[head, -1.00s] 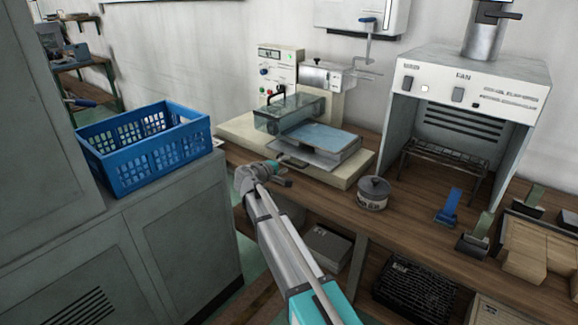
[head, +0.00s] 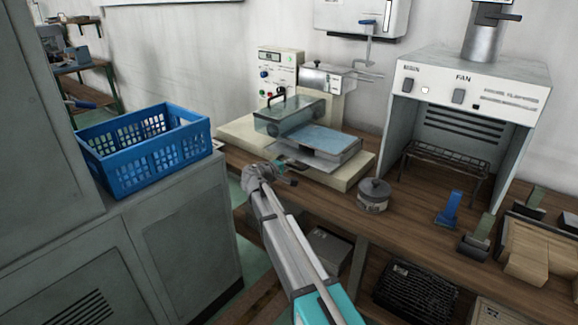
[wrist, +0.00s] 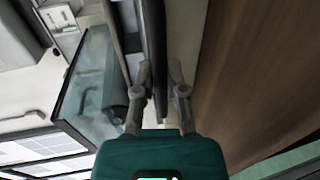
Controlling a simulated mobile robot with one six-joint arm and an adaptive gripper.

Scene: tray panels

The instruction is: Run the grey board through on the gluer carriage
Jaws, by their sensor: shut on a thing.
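The gluer (head: 288,132) stands on the bench, with a clear-sided cover (head: 289,117) over its roller. A flat blue-grey panel (head: 328,139) lies at its right side; I cannot tell whether this is the grey board or part of the bed. The pale carriage plate (head: 308,157) shows in front of it. My gripper (head: 284,170) is at the near edge of the gluer. In the wrist view my gripper (wrist: 159,82) is shut on a dark bar (wrist: 152,40), which looks like the carriage handle. The cover (wrist: 88,85) is beside it.
A lidded pot (head: 373,195) stands on the bench right of my gripper. A fan hood (head: 470,78) with a wire rack (head: 445,158) is further right. A blue crate (head: 150,160) sits on the grey cabinet at left.

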